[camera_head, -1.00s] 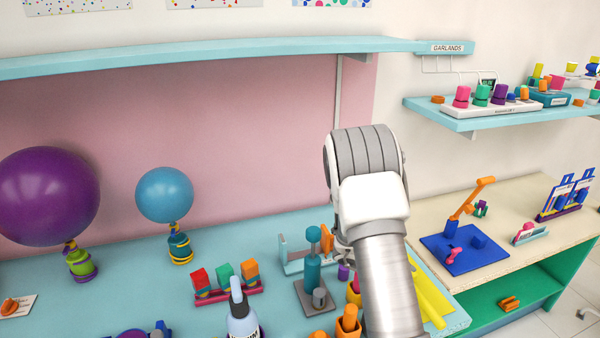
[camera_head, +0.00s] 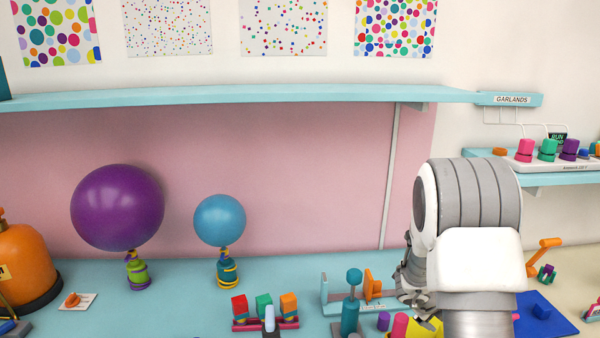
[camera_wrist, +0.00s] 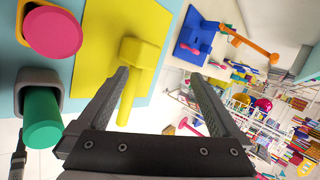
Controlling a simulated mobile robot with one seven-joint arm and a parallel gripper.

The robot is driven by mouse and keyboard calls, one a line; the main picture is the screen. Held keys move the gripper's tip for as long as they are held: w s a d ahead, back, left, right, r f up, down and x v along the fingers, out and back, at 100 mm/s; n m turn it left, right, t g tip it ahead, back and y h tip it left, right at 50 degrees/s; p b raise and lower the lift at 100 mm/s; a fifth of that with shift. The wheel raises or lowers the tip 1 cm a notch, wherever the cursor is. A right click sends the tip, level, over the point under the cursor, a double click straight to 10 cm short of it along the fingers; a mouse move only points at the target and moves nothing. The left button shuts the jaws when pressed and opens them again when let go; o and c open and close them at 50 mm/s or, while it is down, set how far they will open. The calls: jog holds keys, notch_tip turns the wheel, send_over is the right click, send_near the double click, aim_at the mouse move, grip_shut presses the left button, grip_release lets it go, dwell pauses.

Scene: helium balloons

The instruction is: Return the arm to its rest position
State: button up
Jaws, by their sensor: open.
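My gripper (camera_wrist: 165,93) shows in the wrist view with its two dark fingers spread apart and nothing between them. Beyond the fingers lie a yellow mat with a yellow tool (camera_wrist: 135,75) and a blue board (camera_wrist: 197,38) with an orange arm-like piece. In the head view my arm stands at the right, over the right part of the light-blue table (camera_head: 170,305), and its wrist hides most of the gripper.
A purple balloon (camera_head: 117,207) and a blue balloon (camera_head: 220,220) stand upright on weights at the left. An orange tank (camera_head: 25,262) is at the far left. A tape dispenser (camera_head: 345,305) and a teal pump (camera_head: 350,316) stand left of my arm. A shelf (camera_head: 240,97) spans above.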

jog(key=w+a+r+n+t+y, duration=0.3)
jog(key=a+r+n+t+y, duration=0.15)
jog(key=a+r+n, duration=0.6)
jog(key=s+a+r+n+y, duration=0.3)
jog(key=s+a+r+n, duration=0.2)
jog(key=a+r, duration=0.35)
jog(key=s+a+r+n+g, duration=0.1)
jog(key=s+n, duration=0.6)
jog(key=s, duration=0.6)
jog(key=s+a+r+n+g+b, duration=0.1)
jog(key=s+r+n+g, duration=0.1)
jog(key=s+n, duration=0.6)
jog(key=s, duration=0.5)
jog(key=shift+r, duration=0.3)
jog(key=shift+a+n, duration=0.1)
jog(key=shift+n, duration=0.15)
